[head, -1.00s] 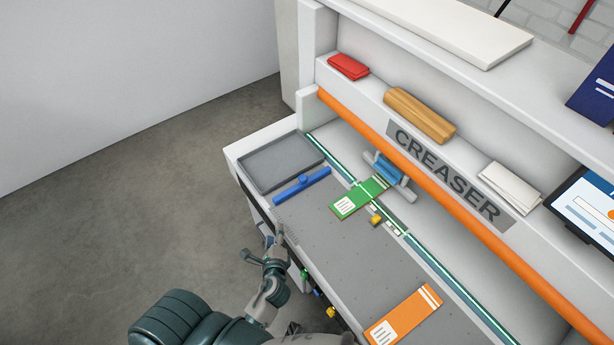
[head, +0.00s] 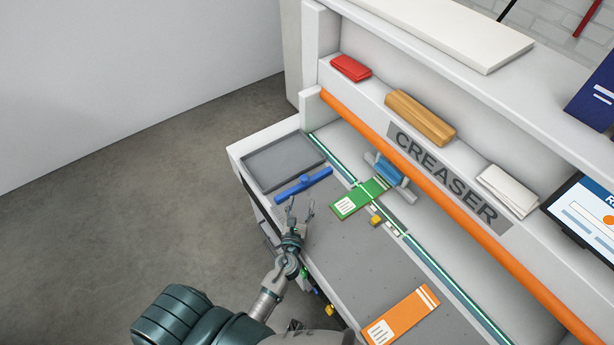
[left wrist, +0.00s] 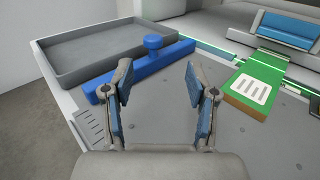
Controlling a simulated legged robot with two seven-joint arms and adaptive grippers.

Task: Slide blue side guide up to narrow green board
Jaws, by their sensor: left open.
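The blue side guide (head: 302,186), a bar with a round knob, lies on the grey bed at the front edge of the grey tray. It also shows in the left wrist view (left wrist: 133,75), beyond my fingers. The narrow green board (head: 359,198), with a white label, lies to the right of the guide with a gap of bare bed between them. It shows at the right in the left wrist view (left wrist: 259,85). My left gripper (head: 300,205) is open and empty over the bed, just short of the guide. My right gripper is not in view.
The grey tray (head: 283,160) sits behind the guide. An orange board (head: 401,316) lies nearer on the bed. A small yellow block (head: 375,221) is beside the green board. A blue clamp-like part (head: 388,171) stands at its far end, below the orange bar (head: 450,224).

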